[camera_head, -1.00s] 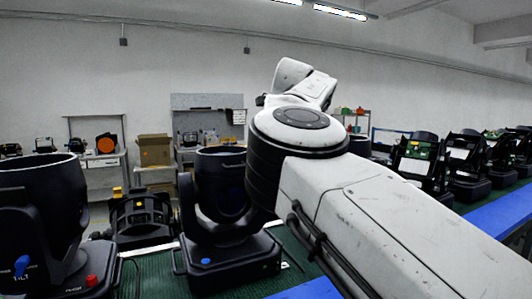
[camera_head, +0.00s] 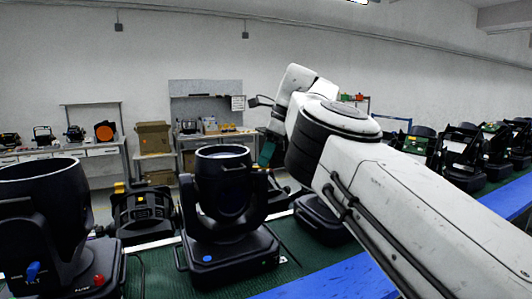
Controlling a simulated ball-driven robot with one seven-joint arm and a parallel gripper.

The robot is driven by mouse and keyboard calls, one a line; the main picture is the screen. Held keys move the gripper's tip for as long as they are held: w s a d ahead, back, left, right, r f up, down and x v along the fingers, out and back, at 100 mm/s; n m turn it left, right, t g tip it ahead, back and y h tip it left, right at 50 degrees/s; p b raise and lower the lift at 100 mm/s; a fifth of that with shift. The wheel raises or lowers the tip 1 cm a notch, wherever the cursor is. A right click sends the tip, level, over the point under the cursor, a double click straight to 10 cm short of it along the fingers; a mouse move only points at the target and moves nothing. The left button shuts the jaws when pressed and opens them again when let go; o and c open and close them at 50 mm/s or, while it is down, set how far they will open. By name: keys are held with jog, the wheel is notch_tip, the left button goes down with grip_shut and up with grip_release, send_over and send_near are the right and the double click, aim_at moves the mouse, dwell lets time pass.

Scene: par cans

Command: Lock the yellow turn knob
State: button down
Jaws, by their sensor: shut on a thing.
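A small yellow part (camera_head: 119,187), possibly a turn knob, sits on top of a low black fixture (camera_head: 145,213) left of the middle. I cannot tell whether it is locked. A black par can (camera_head: 222,185) stands upright in its yoke right of that fixture, with a blue knob (camera_head: 207,258) on its base. My white arm reaches in from the lower right, and its far end is bent behind the middle par can's right side.
A large par can (camera_head: 45,215) stands at left with a blue knob (camera_head: 34,270) and a red knob (camera_head: 99,280). More black fixtures (camera_head: 460,158) line the right. A blue table edge (camera_head: 335,285) runs along the front. Shelves and a cardboard box (camera_head: 153,138) are behind.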

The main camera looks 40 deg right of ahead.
dwell(0.4)
jog(key=c, duration=1.2)
grip_release()
jog(key=p+v, duration=0.2)
jog(key=v, duration=0.8)
jog(key=shift+s+d+r, duration=0.1)
jog(key=shift+d+r, duration=0.05)
jog(key=shift+r, duration=0.2)
